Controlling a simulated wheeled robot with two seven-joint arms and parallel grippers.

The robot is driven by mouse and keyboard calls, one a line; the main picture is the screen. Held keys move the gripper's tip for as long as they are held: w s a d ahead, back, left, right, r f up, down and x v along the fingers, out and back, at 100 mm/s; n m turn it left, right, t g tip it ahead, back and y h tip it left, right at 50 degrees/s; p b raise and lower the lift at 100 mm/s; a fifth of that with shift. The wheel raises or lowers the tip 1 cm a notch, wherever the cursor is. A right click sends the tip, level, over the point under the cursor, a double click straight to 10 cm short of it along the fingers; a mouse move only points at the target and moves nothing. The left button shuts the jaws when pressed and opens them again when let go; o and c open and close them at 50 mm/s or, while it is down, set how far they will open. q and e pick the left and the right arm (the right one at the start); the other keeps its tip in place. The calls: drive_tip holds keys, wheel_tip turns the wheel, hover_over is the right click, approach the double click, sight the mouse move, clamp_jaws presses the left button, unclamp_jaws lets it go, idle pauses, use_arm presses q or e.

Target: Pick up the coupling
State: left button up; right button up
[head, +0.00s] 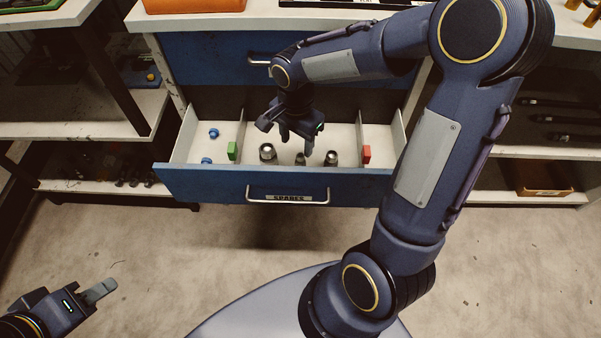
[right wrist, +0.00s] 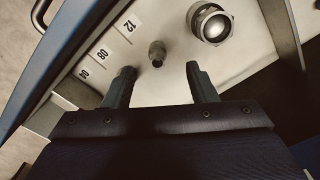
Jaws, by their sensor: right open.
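Metal couplings stand in the middle compartment of the open drawer (head: 180,182): a wide one (head: 267,153) on the left, a small one (head: 300,159) in the middle and another (head: 331,158) on the right. My right gripper (head: 297,138) is open and empty, pointing down over this compartment. In the right wrist view a small coupling (right wrist: 157,53) stands just beyond the gap between the open fingers (right wrist: 159,74), apart from both. A larger coupling (right wrist: 211,24) is further off. My left gripper (head: 100,290) is low at the left, away from the drawer; its finger gap is unclear.
Dividers split the drawer. Blue pieces (head: 213,133) and a green block (head: 232,150) lie in the left compartment, a red block (head: 367,154) in the right. The drawer floor carries labels 04, 08 and 12 (right wrist: 129,26). An orange container (head: 195,5) is on the counter.

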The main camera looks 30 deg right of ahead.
sight(300, 155)
wheel_tip(300, 155, down, 3)
drive_tip(key=shift+r+b, duration=0.1)
drive_tip(key=shift+b, duration=0.25)
drive_tip(key=f, duration=0.1)
drive_tip(key=f+b, duration=0.1)
drive_tip(key=f, duration=0.1)
drive_tip(key=f+b, duration=0.1)
drive_tip(key=f, duration=0.1)
drive_tip(key=shift+d, duration=0.4)
drive_tip(key=shift+r, duration=0.1)
drive_tip(key=c, duration=1.1)
